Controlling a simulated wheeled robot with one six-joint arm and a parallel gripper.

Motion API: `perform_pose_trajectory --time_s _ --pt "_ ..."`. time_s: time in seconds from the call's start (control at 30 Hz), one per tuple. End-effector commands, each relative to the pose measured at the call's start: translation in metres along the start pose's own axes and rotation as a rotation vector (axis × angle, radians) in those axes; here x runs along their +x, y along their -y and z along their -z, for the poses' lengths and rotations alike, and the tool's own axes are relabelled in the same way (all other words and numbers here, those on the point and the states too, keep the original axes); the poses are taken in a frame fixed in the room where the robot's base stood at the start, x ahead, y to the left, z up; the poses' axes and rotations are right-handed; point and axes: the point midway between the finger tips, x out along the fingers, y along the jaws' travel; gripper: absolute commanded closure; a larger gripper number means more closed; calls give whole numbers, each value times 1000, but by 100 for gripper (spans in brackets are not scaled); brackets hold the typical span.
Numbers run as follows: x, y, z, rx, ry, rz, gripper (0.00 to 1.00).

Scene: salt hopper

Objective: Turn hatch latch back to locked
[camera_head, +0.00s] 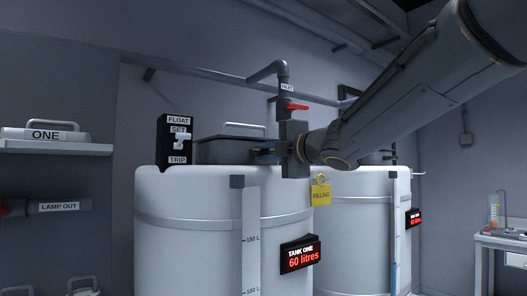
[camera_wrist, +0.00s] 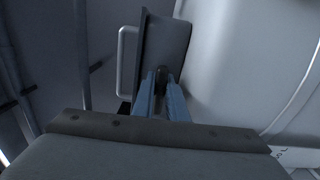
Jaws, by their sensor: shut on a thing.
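The hatch (camera_head: 225,150) is a dark grey lid with a light handle on top of the white tank one (camera_head: 180,215). In the wrist view the hatch (camera_wrist: 166,40) is seen close up, with its handle at the left. My gripper (camera_head: 262,152) is at the right end of the hatch. Its blue fingers (camera_wrist: 161,82) are shut on a small dark piece at the hatch's edge, which appears to be the hatch latch (camera_wrist: 161,75). The fingers hide most of it, and I cannot tell its turn position.
An inlet pipe (camera_head: 283,75) with a red valve handle (camera_head: 297,106) rises behind my gripper. A yellow FILLING tag (camera_head: 321,194) hangs below it. Tank one's display (camera_head: 300,254) reads 60 litres.

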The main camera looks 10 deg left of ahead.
Motion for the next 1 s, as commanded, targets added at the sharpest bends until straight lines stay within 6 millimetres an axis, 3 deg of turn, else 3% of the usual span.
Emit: perform_pose_trajectory --time_s 0.3,0.33,0.43,1.0 --pt "0 1 -1 1 1 2 100" --pt "0 1 -1 1 1 2 86" --pt "0 1 0 1 1 2 69" --pt "1 2 0 -74 -1 1 69"
